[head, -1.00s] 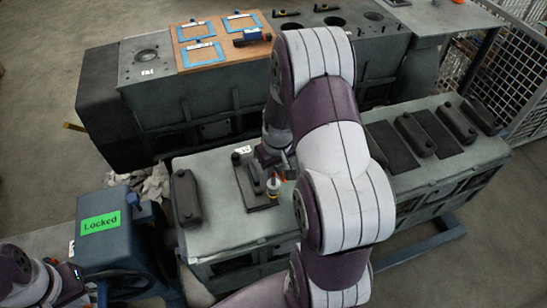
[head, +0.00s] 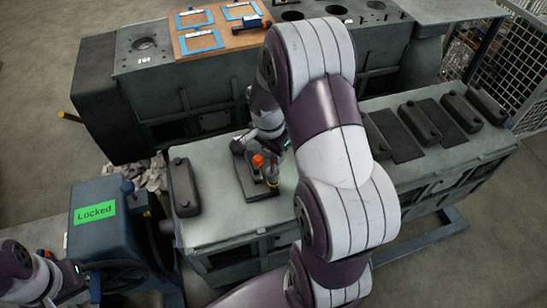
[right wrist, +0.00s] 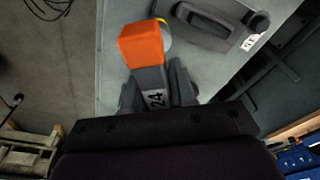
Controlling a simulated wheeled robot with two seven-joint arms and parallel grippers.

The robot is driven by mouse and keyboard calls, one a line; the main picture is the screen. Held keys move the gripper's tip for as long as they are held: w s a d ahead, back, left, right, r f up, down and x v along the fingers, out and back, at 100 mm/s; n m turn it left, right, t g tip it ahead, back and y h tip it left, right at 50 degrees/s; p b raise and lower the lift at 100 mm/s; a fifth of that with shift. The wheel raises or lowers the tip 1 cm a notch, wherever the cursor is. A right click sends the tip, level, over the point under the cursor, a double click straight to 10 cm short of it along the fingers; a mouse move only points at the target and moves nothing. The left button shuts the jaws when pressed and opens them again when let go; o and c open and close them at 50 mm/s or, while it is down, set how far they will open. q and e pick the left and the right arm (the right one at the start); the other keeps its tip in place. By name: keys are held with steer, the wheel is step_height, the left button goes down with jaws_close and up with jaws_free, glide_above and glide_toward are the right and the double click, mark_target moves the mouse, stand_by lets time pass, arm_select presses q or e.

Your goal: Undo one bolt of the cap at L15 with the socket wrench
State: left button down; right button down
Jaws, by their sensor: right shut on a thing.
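My right gripper (right wrist: 158,92) is shut on the socket wrench (right wrist: 142,45), a tool with an orange end and a "24" label, in the right wrist view. In the head view the orange end (head: 258,160) shows beside my right wrist, over the dark flat plate (head: 262,190) on the near block. In the right wrist view a dark cap with a raised bar (right wrist: 212,24) lies behind the wrench. The wrench's working end and its contact with any bolt are hidden. My left gripper (head: 72,276) is at the lower left, its jaws unclear.
A dark cap (head: 184,188) sits at the block's left end. More caps (head: 420,122) and dark plates lie right of my arm. A blue machine with a green "Locked" screen (head: 95,212) stands left. The rear block carries a board with blue frames (head: 200,40).

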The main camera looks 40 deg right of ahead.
steer(key=shift+r, duration=0.1)
steer(key=shift+f+b, duration=0.65)
steer(key=shift+f, duration=0.2)
steer(key=n+p, duration=0.6)
steer(key=n, duration=0.1)
steer(key=r+n+y+p, duration=0.1)
steer(key=n+p, duration=0.2)
steer(key=shift+r+n+t, duration=0.1)
steer(key=shift+n+t, duration=0.2)
steer(key=shift+t, duration=0.1)
step_height(320, 180, down, 2)
steer(key=n+b, duration=0.5)
steer(key=shift+y+b, duration=0.3)
steer(key=n+y+b, duration=0.1)
steer(key=n+b, duration=0.5)
steer(key=n, duration=0.4)
steer(key=shift+r, duration=0.2)
steer(key=n, duration=0.2)
steer(key=shift+r+n+g, duration=0.15)
steer(key=shift+n+g, duration=0.15)
steer(key=shift+n, duration=0.1)
steer(key=n, duration=0.4)
steer(key=shift+r+n+g, duration=0.25)
steer(key=shift+n+g, duration=0.05)
steer(key=shift+n, duration=0.1)
